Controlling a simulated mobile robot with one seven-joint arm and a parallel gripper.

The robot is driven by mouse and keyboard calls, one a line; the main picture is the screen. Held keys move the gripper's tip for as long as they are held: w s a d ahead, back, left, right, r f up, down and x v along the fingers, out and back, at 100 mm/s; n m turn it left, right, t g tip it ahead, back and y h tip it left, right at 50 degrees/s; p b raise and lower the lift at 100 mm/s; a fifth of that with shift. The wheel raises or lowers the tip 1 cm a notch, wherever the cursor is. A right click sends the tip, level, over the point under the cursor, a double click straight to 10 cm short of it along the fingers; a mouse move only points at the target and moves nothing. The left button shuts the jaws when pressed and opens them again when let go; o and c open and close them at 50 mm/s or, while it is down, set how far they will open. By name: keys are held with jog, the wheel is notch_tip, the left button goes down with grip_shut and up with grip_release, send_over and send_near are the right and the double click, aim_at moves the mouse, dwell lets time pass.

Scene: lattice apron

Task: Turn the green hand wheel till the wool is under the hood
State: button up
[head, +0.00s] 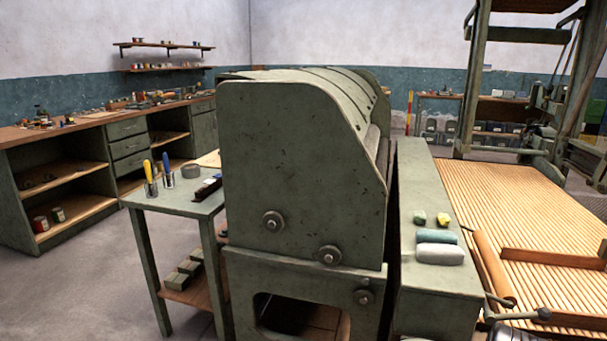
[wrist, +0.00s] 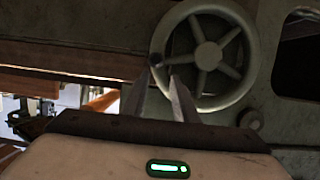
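In the wrist view the hand wheel (wrist: 207,55), grey-green with several spokes, stands upright on the side of a dark frame. A small dark knob shows at its left rim. My gripper (wrist: 164,72) points at the wheel's lower left, its two fingers apart with a narrow gap between them. The left fingertip overlaps the knob in the picture; contact cannot be told. In the head view the green hood (head: 300,150) is closed-sided, hiding what lies beneath. The slatted lattice apron (head: 520,205) lies to its right. I cannot make out wool on the visible slats. The wheel is hidden in the head view.
A green ledge (head: 420,180) between hood and apron carries teal and white rolls (head: 438,237) and two small blocks. A wooden roller (head: 493,268) and rails cross the apron's near end. A small tool table (head: 175,205) stands left of the hood. The floor at left is clear.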

jog(key=shift+w+a+r, duration=0.25)
jog(key=shift+w+a, duration=0.15)
jog(key=shift+w, duration=0.1)
jog(key=s+a+p, duration=0.2)
jog(key=s+p, duration=0.1)
jog(key=s, duration=0.5)
jog(key=shift+s+f, duration=0.15)
jog(key=shift+f, duration=0.2)
jog(key=shift+s, duration=0.1)
